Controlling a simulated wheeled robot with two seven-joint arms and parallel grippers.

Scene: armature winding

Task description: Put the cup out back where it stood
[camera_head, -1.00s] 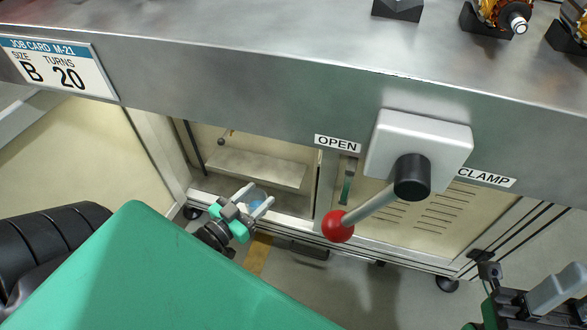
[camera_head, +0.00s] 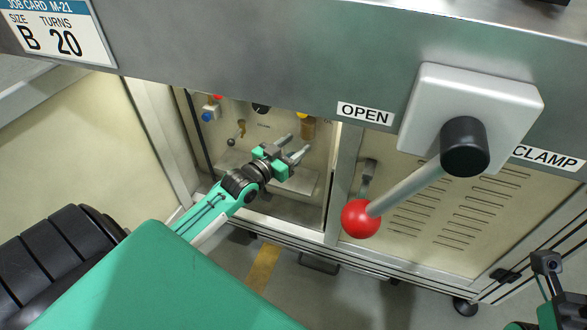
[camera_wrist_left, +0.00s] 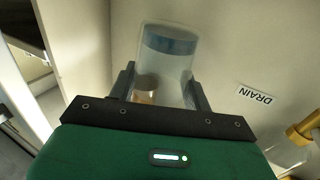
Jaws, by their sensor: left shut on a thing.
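The cup (camera_wrist_left: 168,65) is clear, with a blue band at its far end in the left wrist view. It sits between the two fingers of my left gripper (camera_wrist_left: 162,88), which is shut on it. A small copper-coloured patch shows through or beside the cup; I cannot tell which. In the head view my left gripper (camera_head: 297,146) is inside the open cabinet bay, over the metal shelf (camera_head: 305,185), and the cup is hard to make out there. Only part of my right arm shows at the lower right edge, and its fingers are not clear.
The bay's back panel carries a red and blue fitting (camera_head: 209,112), a brass tap (camera_head: 241,127) and a black knob (camera_head: 261,108). In the wrist view a DRAIN label (camera_wrist_left: 255,94) is near a brass fitting (camera_wrist_left: 303,131). A red-knobbed lever (camera_head: 361,219) juts out at right.

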